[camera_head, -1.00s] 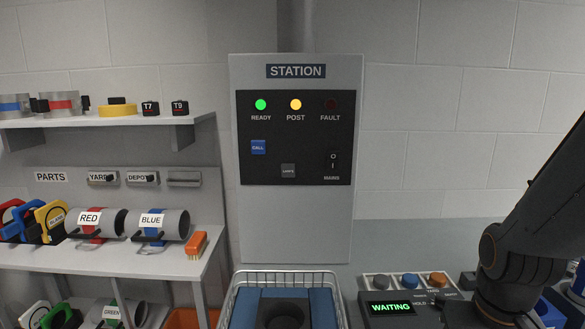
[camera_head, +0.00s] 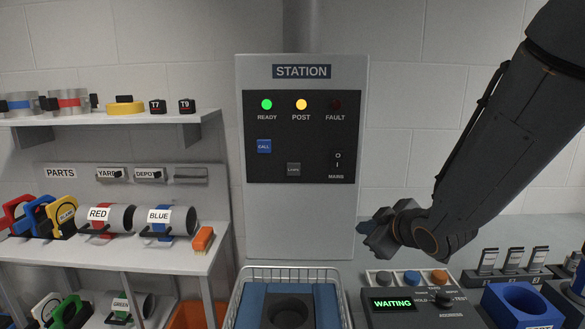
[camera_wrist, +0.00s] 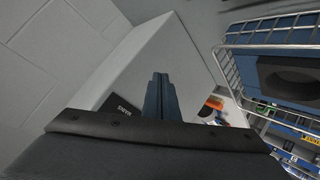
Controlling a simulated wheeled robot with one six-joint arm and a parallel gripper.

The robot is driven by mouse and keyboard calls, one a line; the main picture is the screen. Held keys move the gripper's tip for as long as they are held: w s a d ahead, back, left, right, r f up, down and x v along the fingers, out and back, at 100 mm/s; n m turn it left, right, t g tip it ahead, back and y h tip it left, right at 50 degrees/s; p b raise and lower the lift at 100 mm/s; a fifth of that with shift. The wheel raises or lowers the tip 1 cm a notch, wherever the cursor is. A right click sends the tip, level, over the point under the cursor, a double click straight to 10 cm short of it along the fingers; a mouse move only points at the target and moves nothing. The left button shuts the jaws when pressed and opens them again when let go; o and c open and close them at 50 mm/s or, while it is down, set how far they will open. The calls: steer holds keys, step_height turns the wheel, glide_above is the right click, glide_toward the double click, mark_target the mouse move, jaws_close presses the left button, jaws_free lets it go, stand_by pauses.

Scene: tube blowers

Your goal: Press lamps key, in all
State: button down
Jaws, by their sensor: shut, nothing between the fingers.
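The small grey LAMPS key (camera_head: 293,169) sits low in the middle of the black panel (camera_head: 258,172) on the grey STATION board (camera_head: 300,222). My gripper (camera_head: 372,236) is in front of the wall, at the board's lower right edge in the picture, below and right of the key and apart from it. In the wrist view its fingers (camera_wrist: 160,95) are together and empty, with the panel's MAINS corner (camera_wrist: 122,109) beside them. The LAMPS key is not visible in the wrist view.
A blue CALL key (camera_head: 264,146) and MAINS switch (camera_head: 338,160) flank the key. READY glows green, POST yellow; FAULT is dark. A wire basket (camera_head: 245,272) stands below the board. A console (camera_head: 385,320) reading WAITING is beneath my gripper. Shelves with parts stand left.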

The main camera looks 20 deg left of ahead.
mark_target(298, 174)
steer(key=s+a+r+n+y, duration=0.2)
steer(key=a+r+n+y, duration=0.2)
steer(key=a, duration=0.4)
steer(key=s+a+r+n+g+y, duration=0.1)
steer(key=s+a+r+n+y, duration=0.1)
steer(key=a+r+n+y, duration=0.2)
steer(key=a+r, duration=0.2)
steer(key=a, duration=0.2)
steer(key=shift+n+g+y+p, duration=0.3)
steer(key=shift+y+p, duration=0.1)
steer(key=shift+w, duration=0.15)
steer(key=shift+w+a+b, duration=0.15)
steer(key=shift+w+a, duration=0.2)
steer(key=shift+w, duration=1.05)
steer(key=shift+w+a+b, duration=0.2)
steer(key=shift+w+a, duration=0.15)
steer(key=shift+w, duration=1.05)
steer(key=shift+w+a+b, duration=0.15)
steer(key=shift+w+a, duration=0.2)
steer(key=shift+w, duration=1.05)
steer(key=shift+w, duration=0.1)
steer(key=shift+w+a, duration=0.1)
steer(key=shift+w, duration=0.25)
